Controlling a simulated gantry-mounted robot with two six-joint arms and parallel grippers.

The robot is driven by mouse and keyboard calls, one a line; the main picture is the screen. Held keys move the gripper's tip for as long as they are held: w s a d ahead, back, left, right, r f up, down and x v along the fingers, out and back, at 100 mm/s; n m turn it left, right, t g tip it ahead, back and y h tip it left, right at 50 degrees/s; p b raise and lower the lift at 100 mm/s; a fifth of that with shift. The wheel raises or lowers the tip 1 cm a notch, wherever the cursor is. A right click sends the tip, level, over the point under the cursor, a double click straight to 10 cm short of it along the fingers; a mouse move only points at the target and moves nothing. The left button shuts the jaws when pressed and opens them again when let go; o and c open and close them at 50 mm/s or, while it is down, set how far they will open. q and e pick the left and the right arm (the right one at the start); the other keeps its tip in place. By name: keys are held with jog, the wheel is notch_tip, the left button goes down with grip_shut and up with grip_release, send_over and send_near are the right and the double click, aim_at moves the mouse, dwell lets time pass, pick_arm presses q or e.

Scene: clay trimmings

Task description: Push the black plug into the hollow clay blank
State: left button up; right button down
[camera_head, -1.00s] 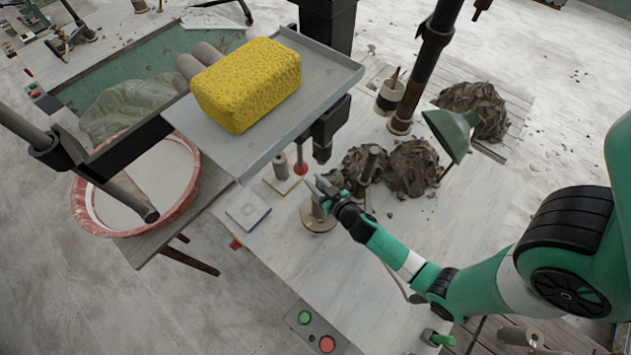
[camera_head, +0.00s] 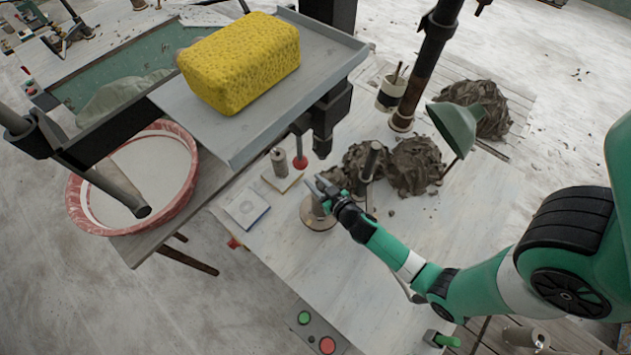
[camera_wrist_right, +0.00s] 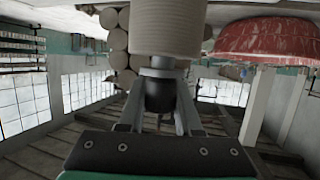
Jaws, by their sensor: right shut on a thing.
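My right gripper (camera_head: 322,192) is low over the workbench, at the round disc (camera_head: 318,224) where a small grey cylinder stands. In the right wrist view its fingers (camera_wrist_right: 160,122) are shut around a black plug (camera_wrist_right: 158,98). A grey collar sits at the top of the plug. A pale, ribbed cylinder (camera_wrist_right: 167,28), which looks like the clay blank, is directly above the collar and cut off by the top edge. I cannot tell whether the plug has entered it. My left gripper is not in view.
A grey tray (camera_head: 195,126) with a yellow sponge (camera_head: 242,62) hangs over the back left. A red-rimmed basin (camera_head: 183,193) is at left. Clay heaps (camera_head: 415,165) and a green lamp (camera_head: 456,128) lie right of the gripper.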

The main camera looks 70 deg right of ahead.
jog(key=shift+f+b, duration=0.4)
jog(key=shift+f, duration=0.05)
jog(key=c, duration=0.5)
grip_release()
jog(key=shift+s+a, duration=0.1)
jog(key=b+v, duration=0.2)
jog(key=v, duration=0.9)
jog(key=shift+s+a+r, duration=0.1)
jog(key=shift+s+r, duration=0.05)
